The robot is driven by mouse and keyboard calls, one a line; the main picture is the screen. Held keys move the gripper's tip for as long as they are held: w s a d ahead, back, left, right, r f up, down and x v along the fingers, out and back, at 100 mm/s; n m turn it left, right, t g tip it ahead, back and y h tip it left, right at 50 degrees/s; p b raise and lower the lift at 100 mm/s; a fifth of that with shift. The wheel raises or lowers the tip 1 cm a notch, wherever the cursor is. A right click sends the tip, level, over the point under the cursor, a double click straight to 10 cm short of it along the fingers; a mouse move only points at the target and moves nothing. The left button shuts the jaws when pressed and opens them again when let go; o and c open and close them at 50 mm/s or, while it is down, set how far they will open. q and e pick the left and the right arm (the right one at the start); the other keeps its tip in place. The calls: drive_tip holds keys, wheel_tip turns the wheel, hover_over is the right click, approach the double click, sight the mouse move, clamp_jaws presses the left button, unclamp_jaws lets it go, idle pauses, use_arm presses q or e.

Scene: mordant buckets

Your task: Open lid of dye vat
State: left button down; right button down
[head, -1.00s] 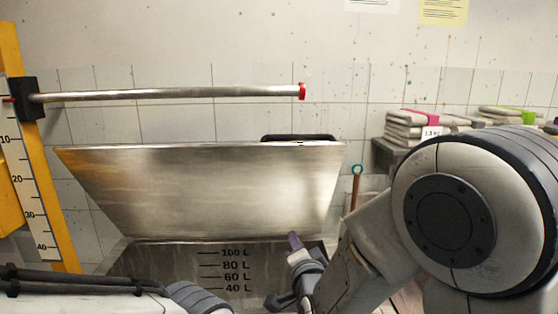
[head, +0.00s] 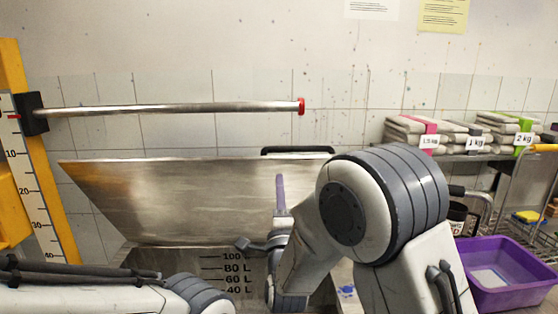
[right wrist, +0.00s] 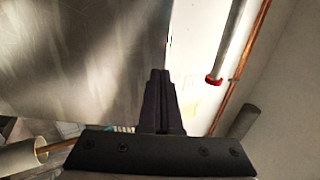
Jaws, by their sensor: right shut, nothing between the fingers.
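The dye vat's metal lid (head: 180,200) stands raised and leaning back, with its black handle (head: 297,150) along the top edge. Below it the vat's inner wall (head: 205,262) shows litre marks, so the vat is open. My right gripper (head: 280,182) points upward in front of the lid's right part, its fingers shut and empty. In the right wrist view the shut fingers (right wrist: 160,78) are beside the lid's edge, with the lid surface (right wrist: 75,60) at left; I cannot tell whether they touch. Only my left arm shows at lower left; its gripper is out of view.
A metal bar with a red end (head: 301,106) reaches across above the lid from a yellow post (head: 30,150) with a scale. At right are a shelf with labelled bundles (head: 415,131), a purple tub (head: 507,275) and a cart (head: 535,205).

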sight(278, 161)
drive_tip(key=p+x, duration=0.2)
drive_tip(key=x, duration=0.2)
drive_tip(key=shift+r, duration=0.1)
drive_tip(key=shift+w, duration=0.3)
